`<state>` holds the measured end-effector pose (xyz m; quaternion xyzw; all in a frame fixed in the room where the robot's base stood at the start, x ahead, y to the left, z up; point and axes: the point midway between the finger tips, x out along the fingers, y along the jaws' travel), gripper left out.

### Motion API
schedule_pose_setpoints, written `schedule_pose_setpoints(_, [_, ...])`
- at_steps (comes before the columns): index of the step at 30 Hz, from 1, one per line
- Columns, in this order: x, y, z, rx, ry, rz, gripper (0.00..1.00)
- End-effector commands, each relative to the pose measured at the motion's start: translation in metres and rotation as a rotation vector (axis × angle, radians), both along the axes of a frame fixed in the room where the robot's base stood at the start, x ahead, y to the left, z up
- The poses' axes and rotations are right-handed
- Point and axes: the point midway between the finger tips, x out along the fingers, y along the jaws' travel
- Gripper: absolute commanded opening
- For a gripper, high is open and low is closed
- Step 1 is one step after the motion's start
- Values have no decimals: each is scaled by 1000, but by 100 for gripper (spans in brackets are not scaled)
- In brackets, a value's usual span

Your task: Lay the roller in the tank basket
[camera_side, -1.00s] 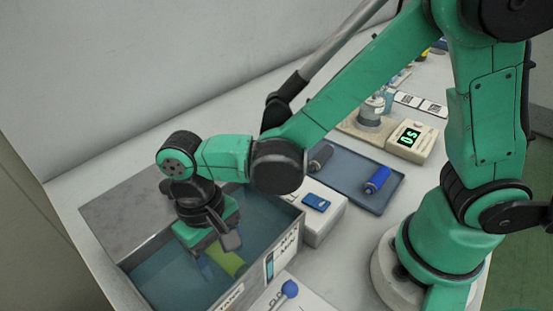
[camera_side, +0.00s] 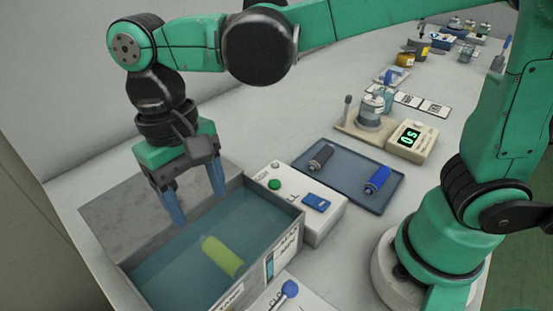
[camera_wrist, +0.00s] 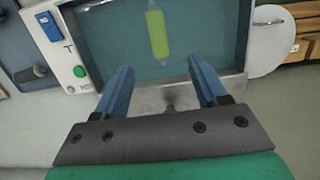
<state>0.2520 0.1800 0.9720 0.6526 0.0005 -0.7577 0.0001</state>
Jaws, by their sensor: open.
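A yellow-green roller (camera_side: 222,256) lies in the blue-tinted tank (camera_side: 262,195), partly seen through what looks like liquid; a basket in there cannot be made out. In the wrist view the roller (camera_wrist: 157,33) lies in the tank (camera_wrist: 110,52), beyond and between my fingertips. My gripper (camera_side: 195,208) is open and empty above the far left part of the tank, apart from the roller. In the wrist view its two blue fingers (camera_wrist: 162,78) stand wide apart with nothing between them.
A control box (camera_side: 325,230) with a green button and blue switch stands against the tank's right side. A blue-grey tray (camera_side: 345,178) holds a dark roller (camera_side: 320,157) and a blue roller (camera_side: 377,180). Behind it stand a jar (camera_side: 371,108) and a display reading 50 (camera_side: 411,138).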

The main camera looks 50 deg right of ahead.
Motion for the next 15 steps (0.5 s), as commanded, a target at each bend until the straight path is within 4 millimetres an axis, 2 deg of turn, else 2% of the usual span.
schedule_pose_setpoints(4, [2, -2, 10, 3, -5, -2, 65])
schedule_pose_setpoints(7, [5, -15, 12, 27, -47, -10, 65])
schedule_pose_setpoints(11, [11, -55, 13, 81, -192, -26, 65])
schedule_pose_setpoints(15, [14, -108, 8, 105, -417, -30, 65])
